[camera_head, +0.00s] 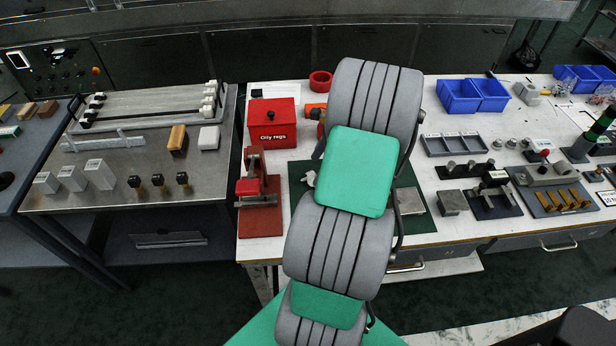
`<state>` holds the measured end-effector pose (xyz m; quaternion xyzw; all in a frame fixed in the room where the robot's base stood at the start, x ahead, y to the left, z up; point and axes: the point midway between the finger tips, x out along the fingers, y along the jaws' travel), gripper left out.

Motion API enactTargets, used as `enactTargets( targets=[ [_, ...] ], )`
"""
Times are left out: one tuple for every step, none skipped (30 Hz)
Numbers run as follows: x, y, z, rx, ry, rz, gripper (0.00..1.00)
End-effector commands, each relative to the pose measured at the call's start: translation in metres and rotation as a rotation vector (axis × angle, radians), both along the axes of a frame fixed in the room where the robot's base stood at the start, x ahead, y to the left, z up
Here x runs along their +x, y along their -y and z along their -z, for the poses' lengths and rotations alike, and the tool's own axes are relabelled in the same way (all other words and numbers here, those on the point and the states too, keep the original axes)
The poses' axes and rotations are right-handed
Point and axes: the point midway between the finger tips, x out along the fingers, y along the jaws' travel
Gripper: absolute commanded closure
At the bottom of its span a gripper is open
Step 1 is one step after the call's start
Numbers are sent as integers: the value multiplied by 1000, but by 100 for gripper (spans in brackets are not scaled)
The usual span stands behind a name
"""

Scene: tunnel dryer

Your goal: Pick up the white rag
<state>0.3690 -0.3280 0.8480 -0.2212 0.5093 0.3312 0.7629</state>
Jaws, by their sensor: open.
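A small white crumpled thing, apparently the white rag (310,178), lies on a dark green mat (298,200) on the white workbench. Only its left part shows, at the left edge of my arm; my arm hides the rest. My grey and green arm reaches over the middle of the bench. My gripper is hidden behind the arm, so its place relative to the rag cannot be seen.
A red box marked "Oily rags" (270,122) stands behind the mat. A red vise-like tool (257,190) is left of it. Blue bins (474,95), a grey divided tray (454,144) and metal fixtures fill the right. A steel table (100,195) stands at left.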

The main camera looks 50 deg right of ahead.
Motion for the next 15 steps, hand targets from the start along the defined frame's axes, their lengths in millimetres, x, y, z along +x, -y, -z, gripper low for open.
enactTargets(
  targets=[
    [1,-2,7,2,-2,0,22],
    [2,-2,11,2,-2,0,22],
    [5,-3,17,2,-1,0,22],
    [7,-4,22,3,-2,0,22],
    [8,-5,28,3,-3,-1,22],
    [11,-6,36,3,-2,-2,22],
    [12,-8,40,3,-2,-2,22],
    [13,-9,44,2,-2,-2,22],
    [14,-10,48,0,-1,-1,22],
    [15,-11,50,0,-2,-2,22],
    [15,-11,51,0,-1,-3,22],
    [16,-11,52,-1,-1,-2,22],
    [16,-11,52,-1,-1,-2,22],
    [16,-11,52,-1,-1,-2,22],
    [16,-12,52,-1,-1,-3,22]
  ],
)
